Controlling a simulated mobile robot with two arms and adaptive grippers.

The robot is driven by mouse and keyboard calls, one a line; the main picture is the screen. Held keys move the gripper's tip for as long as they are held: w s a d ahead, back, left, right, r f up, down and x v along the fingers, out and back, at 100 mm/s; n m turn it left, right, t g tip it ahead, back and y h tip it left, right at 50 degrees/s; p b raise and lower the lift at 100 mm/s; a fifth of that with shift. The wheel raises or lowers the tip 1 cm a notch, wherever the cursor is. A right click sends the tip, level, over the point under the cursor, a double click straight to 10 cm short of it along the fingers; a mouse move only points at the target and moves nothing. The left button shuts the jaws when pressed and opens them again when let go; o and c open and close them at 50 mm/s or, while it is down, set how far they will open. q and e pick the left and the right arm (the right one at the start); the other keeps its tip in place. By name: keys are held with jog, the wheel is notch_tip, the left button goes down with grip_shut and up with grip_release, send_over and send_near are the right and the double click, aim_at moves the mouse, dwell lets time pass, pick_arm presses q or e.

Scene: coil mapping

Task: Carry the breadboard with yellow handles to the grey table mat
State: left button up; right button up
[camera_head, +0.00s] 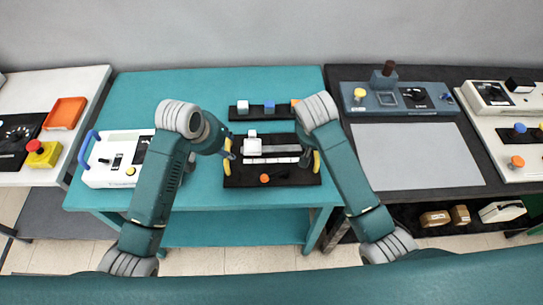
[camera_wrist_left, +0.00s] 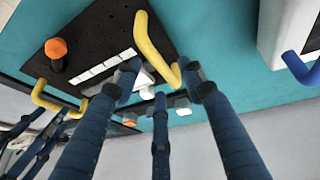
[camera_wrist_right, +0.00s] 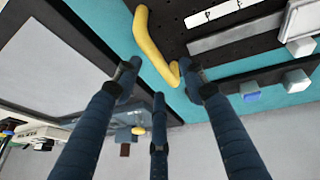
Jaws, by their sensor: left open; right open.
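The black breadboard (camera_head: 244,178) with yellow handles lies on the teal table, carrying a white block, pale strips and an orange knob. My left gripper (camera_head: 228,147) is open at its left yellow handle (camera_head: 227,160). In the left wrist view that handle (camera_wrist_left: 152,50) shows between the spread fingers (camera_wrist_left: 158,75). My right gripper (camera_head: 308,158) is open at the right yellow handle (camera_head: 317,162), partly hidden by my arm. In the right wrist view this handle (camera_wrist_right: 147,40) lies near the spread fingers (camera_wrist_right: 158,78). The grey table mat (camera_head: 415,158) lies bare on the dark table at right.
A white device with blue handles (camera_head: 103,172) stands left of the breadboard. A black rack (camera_head: 258,113) with small blocks is behind it. A blue-grey panel (camera_head: 430,106) borders the mat's back, and a white panel (camera_head: 500,135) its right. A gap separates the tables.

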aim_at(229, 148)
pick_arm(q)
jog(key=shift+x, duration=2.1)
pick_arm(e)
jog(key=shift+x, duration=2.1)
pick_arm(q)
grip_shut()
pick_arm(e)
grip_shut()
pick_arm(q)
jog(key=shift+w+r, duration=0.15)
jog(key=shift+r, duration=0.1)
pick_arm(e)
jog(key=shift+w+r, duration=0.1)
jog(key=shift+r, duration=0.15)
